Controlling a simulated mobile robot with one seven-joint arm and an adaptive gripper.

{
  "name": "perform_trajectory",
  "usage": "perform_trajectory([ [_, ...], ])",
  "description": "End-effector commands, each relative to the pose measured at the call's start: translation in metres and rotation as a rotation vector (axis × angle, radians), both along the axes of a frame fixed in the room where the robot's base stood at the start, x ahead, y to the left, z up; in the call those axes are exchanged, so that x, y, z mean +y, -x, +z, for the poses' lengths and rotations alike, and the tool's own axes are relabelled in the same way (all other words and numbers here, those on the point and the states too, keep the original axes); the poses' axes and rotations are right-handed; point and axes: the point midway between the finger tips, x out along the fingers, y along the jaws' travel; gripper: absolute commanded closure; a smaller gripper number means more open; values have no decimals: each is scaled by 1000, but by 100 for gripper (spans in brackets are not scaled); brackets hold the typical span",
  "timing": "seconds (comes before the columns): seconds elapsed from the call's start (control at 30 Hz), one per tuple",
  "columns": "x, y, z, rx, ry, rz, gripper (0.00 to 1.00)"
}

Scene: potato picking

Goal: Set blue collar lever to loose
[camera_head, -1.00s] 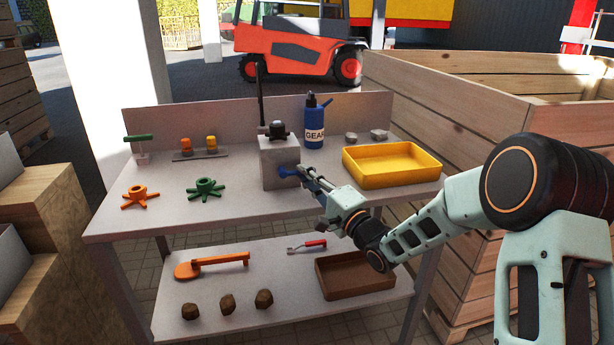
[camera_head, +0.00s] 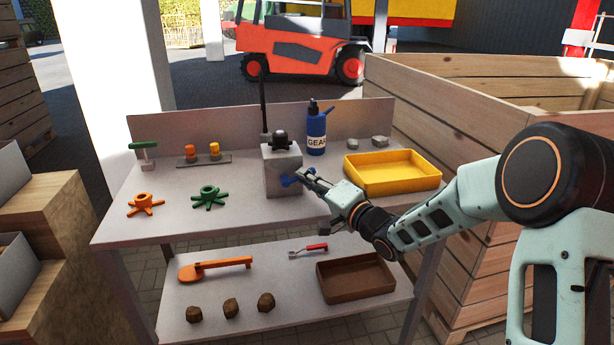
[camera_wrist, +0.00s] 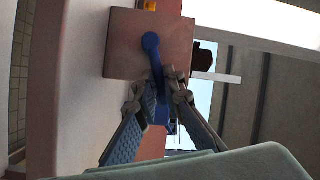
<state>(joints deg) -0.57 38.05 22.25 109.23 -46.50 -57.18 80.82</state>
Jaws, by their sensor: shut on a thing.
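In the wrist view the lever (camera_wrist: 151,45) shows as a round blue hub with an arm running down between my fingers. My gripper (camera_head: 303,177) reaches in from the right at the block's face. In the wrist view my gripper (camera_wrist: 165,80) is shut on the lever's arm. The fingers hide the lower part of the arm. I see no readable loose marking on the block.
A blue gear bottle (camera_head: 316,130) stands behind the block, and a yellow tray (camera_head: 392,188) lies to the right. Green (camera_head: 209,197) and orange (camera_head: 145,204) spoked parts lie left. A tall black rod (camera_head: 263,105) rises behind the block. The front bench top is clear.

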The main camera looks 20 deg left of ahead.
Motion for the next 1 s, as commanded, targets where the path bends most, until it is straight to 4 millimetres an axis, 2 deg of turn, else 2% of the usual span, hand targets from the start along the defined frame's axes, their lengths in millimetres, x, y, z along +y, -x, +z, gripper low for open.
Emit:
perform_trajectory([
  [0.03,-7,-7,13,-29,33,-19,100],
  [0.3,-1,-4,27,-166,252,-20,100],
  [0.63,10,3,38,-334,519,-19,100],
  [1.0,25,12,42,-506,799,-18,100],
])
